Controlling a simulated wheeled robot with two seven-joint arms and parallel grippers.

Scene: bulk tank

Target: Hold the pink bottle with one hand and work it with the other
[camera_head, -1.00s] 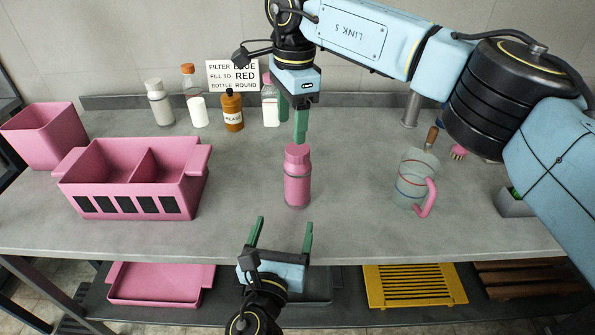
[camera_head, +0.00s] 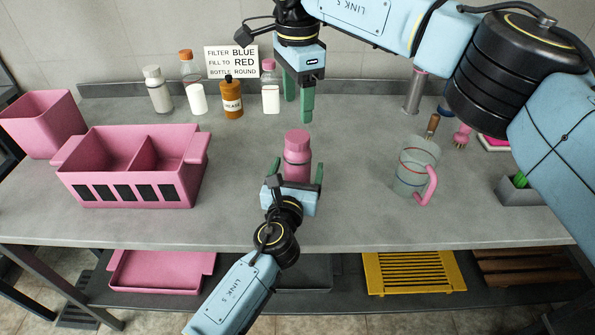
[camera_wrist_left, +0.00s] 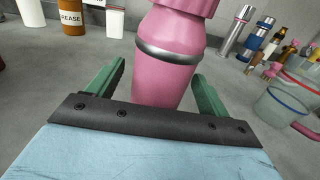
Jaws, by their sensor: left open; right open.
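The pink bottle (camera_head: 297,152) stands upright on the grey table, with a pink cap and a grey band round its upper body. My left gripper (camera_head: 298,170) is open in front of it, and its body hides the lower part of the bottle in the head view. In the left wrist view the pink bottle (camera_wrist_left: 168,60) rises between the two green fingers of my left gripper (camera_wrist_left: 155,85), with gaps on both sides. My right gripper (camera_head: 298,108) is open and empty, pointing down above and behind the bottle cap, apart from it.
A pink two-compartment bin (camera_head: 135,165) stands left, and a clear jug (camera_head: 415,168) with a pink handle stands right. Several bottles, including a brown grease bottle (camera_head: 232,100), line the back below a sign (camera_head: 231,62). Table beside the pink bottle is clear.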

